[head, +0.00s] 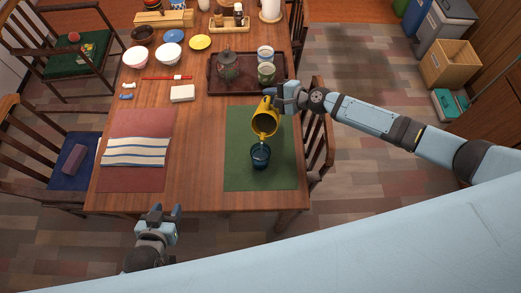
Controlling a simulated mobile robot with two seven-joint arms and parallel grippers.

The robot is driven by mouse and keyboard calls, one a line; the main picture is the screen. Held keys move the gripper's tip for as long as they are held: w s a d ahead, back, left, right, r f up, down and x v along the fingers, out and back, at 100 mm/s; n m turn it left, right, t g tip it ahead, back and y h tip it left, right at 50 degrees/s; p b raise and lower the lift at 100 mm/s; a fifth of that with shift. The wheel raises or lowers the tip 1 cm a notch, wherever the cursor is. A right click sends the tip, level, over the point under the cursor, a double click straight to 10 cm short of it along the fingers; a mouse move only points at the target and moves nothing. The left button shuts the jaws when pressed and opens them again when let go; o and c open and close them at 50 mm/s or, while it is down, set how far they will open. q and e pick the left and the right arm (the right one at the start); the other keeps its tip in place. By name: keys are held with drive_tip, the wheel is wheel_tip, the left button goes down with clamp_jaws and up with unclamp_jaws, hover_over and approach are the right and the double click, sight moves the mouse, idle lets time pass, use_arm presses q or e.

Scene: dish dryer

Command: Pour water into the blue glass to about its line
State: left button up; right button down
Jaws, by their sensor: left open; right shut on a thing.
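The blue glass (260,156) stands upright on the green placemat (242,182). My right gripper (282,100) is shut on a yellow pitcher (266,114) and holds it just above and behind the glass. The pitcher is tilted, with its mouth towards the glass and its lower edge close above the rim. The glass looks dark inside; its line and the water level are too small to tell. My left gripper (164,212) is open and empty at the table's front edge, left of the glass.
A dark tray (215,86) with a teapot (228,68) and two cups stands behind the green mat. A red placemat (125,178) with a striped cloth (135,151) lies at the left. Bowls and plates stand further back. Bare wood lies between the two mats.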

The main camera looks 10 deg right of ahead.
drive_tip(key=shift+s+a+r, duration=0.1)
drive_tip(key=shift+r, duration=0.15)
idle(0.9)
